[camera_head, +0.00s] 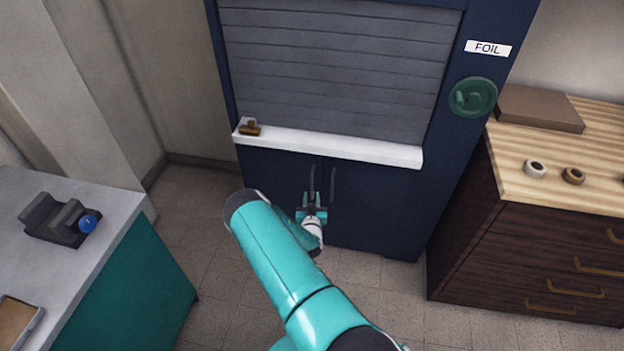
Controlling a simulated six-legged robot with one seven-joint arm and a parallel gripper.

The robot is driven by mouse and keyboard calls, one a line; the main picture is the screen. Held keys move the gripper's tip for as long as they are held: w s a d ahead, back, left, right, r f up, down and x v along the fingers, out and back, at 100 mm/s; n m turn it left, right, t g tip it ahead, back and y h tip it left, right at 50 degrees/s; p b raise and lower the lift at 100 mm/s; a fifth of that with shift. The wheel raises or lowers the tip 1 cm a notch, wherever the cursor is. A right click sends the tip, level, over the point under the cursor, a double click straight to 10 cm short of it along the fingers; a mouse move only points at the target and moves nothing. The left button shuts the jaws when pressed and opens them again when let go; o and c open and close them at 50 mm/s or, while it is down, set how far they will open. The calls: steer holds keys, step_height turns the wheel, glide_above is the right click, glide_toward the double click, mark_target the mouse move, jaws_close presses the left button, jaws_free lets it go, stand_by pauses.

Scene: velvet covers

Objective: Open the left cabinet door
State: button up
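The dark blue cabinet (385,205) stands ahead, with two lower doors below a white ledge. The left cabinet door (268,172) looks closed. Its dark vertical handle (312,178) is close to the handle of the right door (332,184). My gripper (312,205) is at the lower part of the left handle, in front of the doors. My teal arm reaches up to it from the bottom of the picture. The fingers are small here, and I cannot tell whether they are open or closed around the handle.
The white ledge (330,146) above the doors holds a brass clip (249,128). A grey-topped teal counter (120,275) stands at left with a dark device (55,220). A wooden drawer unit (530,250) stands at right. Tiled floor (215,235) is clear left of the doors.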

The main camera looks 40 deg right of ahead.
mark_target(312, 180)
steer(key=x, duration=1)
steer(key=shift+w+d, duration=0.1)
jaws_close()
